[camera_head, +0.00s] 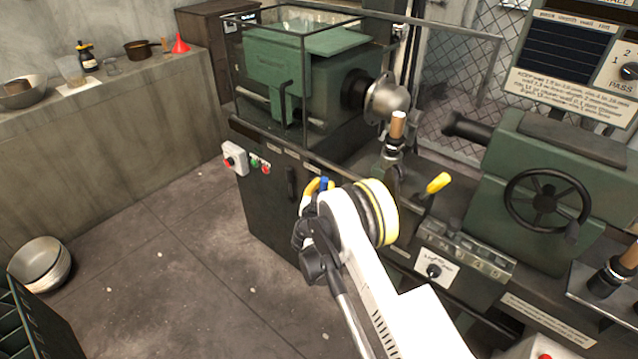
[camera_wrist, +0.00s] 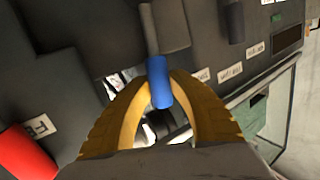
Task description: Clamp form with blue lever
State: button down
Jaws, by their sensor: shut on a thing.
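The blue lever (camera_wrist: 160,85) stands between the two yellow fingers of my gripper (camera_wrist: 161,77) in the wrist view, and the fingers are shut on it. In the head view a bit of the blue lever (camera_head: 326,184) shows beside a yellow finger of my gripper (camera_head: 314,188), at the lathe's front; my wrist hides the rest. The form, a shiny metal bowl shape (camera_head: 388,98), sits on the spindle of the green headstock (camera_head: 305,70). Whether it is clamped cannot be seen.
A red handle (camera_wrist: 25,155) lies left of my fingers in the wrist view. A yellow handle (camera_head: 438,183) and a tool post with a wooden grip (camera_head: 397,128) stand right of my wrist. The green tailstock (camera_head: 545,175) is farther right. Open floor (camera_head: 150,250) lies left.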

jog(key=shift+s+d+f+m, duration=0.1)
jog(key=shift+s+d+m, duration=0.2)
jog(key=shift+d+m, duration=0.1)
jog(key=c, duration=1.2)
grip_release()
notch_tip(320, 180, up, 10)
jog(key=shift+r, duration=0.1)
